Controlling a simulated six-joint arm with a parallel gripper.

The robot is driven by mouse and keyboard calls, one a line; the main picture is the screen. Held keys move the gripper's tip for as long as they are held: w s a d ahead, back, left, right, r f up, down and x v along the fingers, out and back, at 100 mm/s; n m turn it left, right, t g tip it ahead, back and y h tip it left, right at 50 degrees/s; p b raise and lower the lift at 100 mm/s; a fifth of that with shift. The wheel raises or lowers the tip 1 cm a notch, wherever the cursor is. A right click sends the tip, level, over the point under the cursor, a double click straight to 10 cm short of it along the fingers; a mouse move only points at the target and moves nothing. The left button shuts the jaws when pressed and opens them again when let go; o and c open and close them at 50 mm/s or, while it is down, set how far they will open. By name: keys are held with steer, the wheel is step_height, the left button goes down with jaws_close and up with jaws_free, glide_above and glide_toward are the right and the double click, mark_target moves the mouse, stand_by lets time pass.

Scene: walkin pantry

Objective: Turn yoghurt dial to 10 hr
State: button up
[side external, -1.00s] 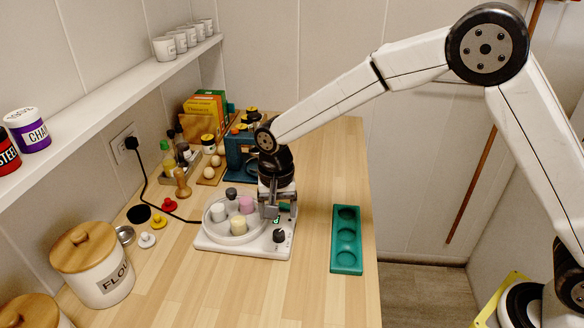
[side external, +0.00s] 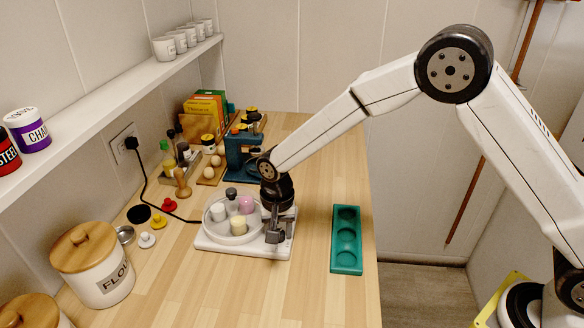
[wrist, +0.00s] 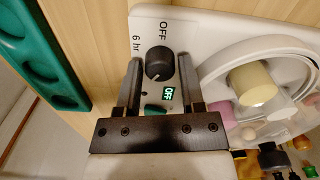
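The white yoghurt maker (side external: 215,247) sits on the wooden counter, its round tray holding several jars. Its black dial (wrist: 159,64) shows in the wrist view, with "OFF" and "6 hr" printed beside it; a "10 hr" mark is not visible. The small display (wrist: 168,93) reads OFF, and a green button (wrist: 155,109) is beside it. My gripper (wrist: 160,60) is open, one finger on each side of the dial, with gaps showing. In the side view my gripper (side external: 277,236) points down over the control end and hides the dial.
A green tray with round hollows (side external: 346,240) lies right of the yoghurt maker. A flour canister (side external: 92,265) and small coloured knobbed items stand left. A blue-green machine (side external: 238,155) and bottles stand behind. Bare counter lies in front.

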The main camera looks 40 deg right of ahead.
jaws_close()
steer(key=shift+n, duration=3.2)
steer(key=shift+o, duration=2.4)
jaws_free()
steer(key=shift+r, duration=0.1)
